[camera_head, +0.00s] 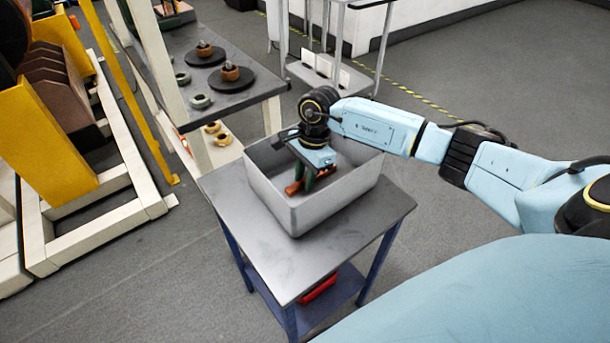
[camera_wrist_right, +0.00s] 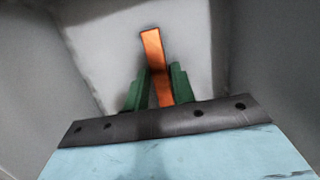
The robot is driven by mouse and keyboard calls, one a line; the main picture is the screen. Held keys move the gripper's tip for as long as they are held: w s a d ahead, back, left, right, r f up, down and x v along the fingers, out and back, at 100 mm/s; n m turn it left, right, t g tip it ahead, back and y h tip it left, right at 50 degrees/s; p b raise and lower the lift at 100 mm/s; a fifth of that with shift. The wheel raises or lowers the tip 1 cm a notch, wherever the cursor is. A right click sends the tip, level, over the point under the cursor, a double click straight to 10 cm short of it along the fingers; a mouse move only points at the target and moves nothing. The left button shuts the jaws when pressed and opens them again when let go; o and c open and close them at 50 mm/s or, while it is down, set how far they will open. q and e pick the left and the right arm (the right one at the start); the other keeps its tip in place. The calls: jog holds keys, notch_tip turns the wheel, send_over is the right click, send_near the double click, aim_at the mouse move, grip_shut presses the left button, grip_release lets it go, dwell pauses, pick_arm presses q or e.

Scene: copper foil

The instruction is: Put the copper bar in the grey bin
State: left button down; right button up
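The copper bar (camera_wrist_right: 153,48) is a slim orange-brown bar. In the head view the bar (camera_head: 294,188) shows low inside the grey bin (camera_head: 292,219), partly hidden by my gripper. My right gripper (camera_head: 308,181) reaches down into the bin from above. In the right wrist view its green fingers (camera_wrist_right: 160,84) lie close on both sides of the bar and appear shut on it. The bar's far end sticks out past the fingertips, over the pale bin floor. Whether the bar touches the floor is unclear. My left gripper is out of view.
The bin stands on a small metal-topped table (camera_head: 236,205) with blue legs. A red object (camera_head: 318,289) lies on its lower shelf. Behind left is a grey shelf unit (camera_head: 240,98) with dark discs and copper parts. Yellow and white machinery (camera_head: 50,130) stands at far left.

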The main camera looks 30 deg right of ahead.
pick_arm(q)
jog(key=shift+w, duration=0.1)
pick_arm(e)
jog(key=shift+o, duration=1.3)
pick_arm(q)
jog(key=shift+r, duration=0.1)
pick_arm(e)
jog(key=shift+r, duration=0.1)
jog(key=shift+d+r, duration=0.1)
jog(key=shift+r, duration=0.25)
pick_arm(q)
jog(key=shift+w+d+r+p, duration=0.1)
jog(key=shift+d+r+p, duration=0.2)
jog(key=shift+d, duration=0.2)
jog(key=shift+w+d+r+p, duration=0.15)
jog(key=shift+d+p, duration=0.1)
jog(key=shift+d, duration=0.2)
pick_arm(e)
notch_tip(320, 180, up, 11)
jog(key=d, duration=0.2)
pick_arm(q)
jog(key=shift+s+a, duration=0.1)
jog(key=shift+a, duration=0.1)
pick_arm(e)
jog(key=shift+w, duration=0.1)
